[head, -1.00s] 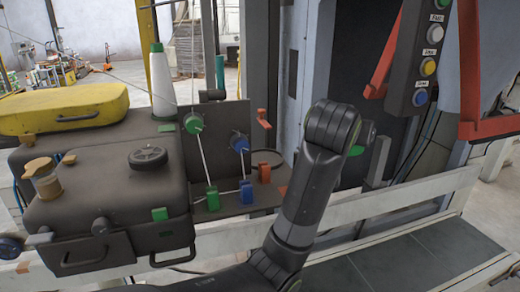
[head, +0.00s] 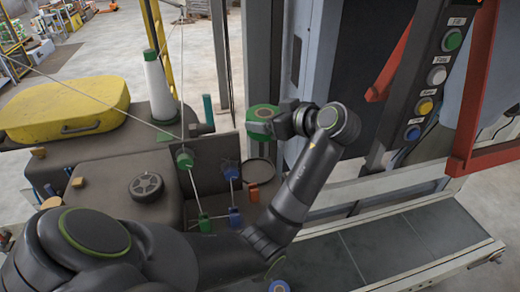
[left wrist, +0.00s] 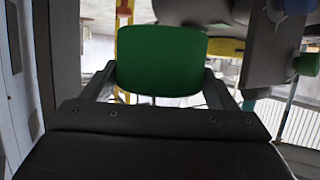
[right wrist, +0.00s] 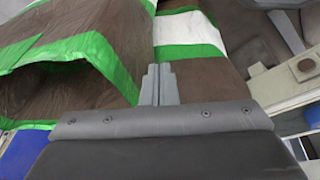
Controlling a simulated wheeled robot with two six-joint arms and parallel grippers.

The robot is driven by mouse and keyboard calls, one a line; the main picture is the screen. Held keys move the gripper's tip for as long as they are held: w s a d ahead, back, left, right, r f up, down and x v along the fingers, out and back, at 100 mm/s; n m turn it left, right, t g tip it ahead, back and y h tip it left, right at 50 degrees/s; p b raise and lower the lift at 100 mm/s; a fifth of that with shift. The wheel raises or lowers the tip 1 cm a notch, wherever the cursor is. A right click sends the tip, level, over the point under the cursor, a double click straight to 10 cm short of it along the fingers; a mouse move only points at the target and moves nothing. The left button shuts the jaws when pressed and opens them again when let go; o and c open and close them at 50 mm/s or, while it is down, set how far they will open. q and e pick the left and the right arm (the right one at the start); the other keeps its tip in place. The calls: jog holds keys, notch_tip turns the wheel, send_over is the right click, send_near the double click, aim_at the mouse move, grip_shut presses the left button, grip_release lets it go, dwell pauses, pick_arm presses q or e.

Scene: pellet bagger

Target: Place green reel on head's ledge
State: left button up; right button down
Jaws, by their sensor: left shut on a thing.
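The green reel (head: 262,112) is held by my left gripper (head: 277,122) in the head view, in the air beyond the upright dark plate of the sewing head. In the left wrist view the green reel (left wrist: 162,60) fills the space between the two fingers of the left gripper (left wrist: 160,85). The dark sewing head (head: 115,185) stands at the left. A small round grey dish (head: 260,171) sits at its right side, below the reel. My right gripper (right wrist: 160,85) is shut, with its fingers together, in front of a brown bag with green bands (right wrist: 85,45).
A white thread cone (head: 160,88) stands behind the sewing head, with thread running to green and blue guides (head: 184,160). A yellow case (head: 65,110) lies at left. A button panel (head: 435,85) and red bars (head: 470,110) are at right. A conveyor (head: 400,245) runs below.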

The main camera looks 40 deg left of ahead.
aim_at(260, 117)
pick_arm(q)
jog(key=shift+n+g, duration=0.7)
jog(key=shift+g, duration=0.1)
jog(key=r+p, duration=0.1)
jog(key=s+a+r+p, duration=0.1)
jog(key=r, duration=0.2)
jog(key=shift+s+a+r+p, duration=0.2)
jog(key=shift+s+r+p, duration=0.05)
jog(key=shift+s+p, duration=0.15)
pick_arm(e)
jog(key=s+r+g, duration=0.2)
jog(key=s+r, duration=0.1)
jog(key=s, duration=0.4)
pick_arm(q)
jog(key=f, duration=0.7)
jog(key=shift+w, duration=0.2)
notch_tip(260, 117, down, 7)
jog(key=b, duration=0.4)
jog(key=shift+r, duration=0.2)
jog(key=shift+w+f+b, duration=0.1)
jog(key=shift+f+b, duration=0.2)
jog(key=shift+f, duration=0.05)
jog(key=shift+f+b, duration=0.45)
jog(key=shift+f, duration=0.1)
jog(key=shift+f+b, duration=0.85)
jog(key=shift+f, duration=0.5)
pick_arm(e)
notch_tip(260, 117, down, 8)
jog(key=shift+a+m, duration=0.25)
jog(key=shift+m, duration=0.05)
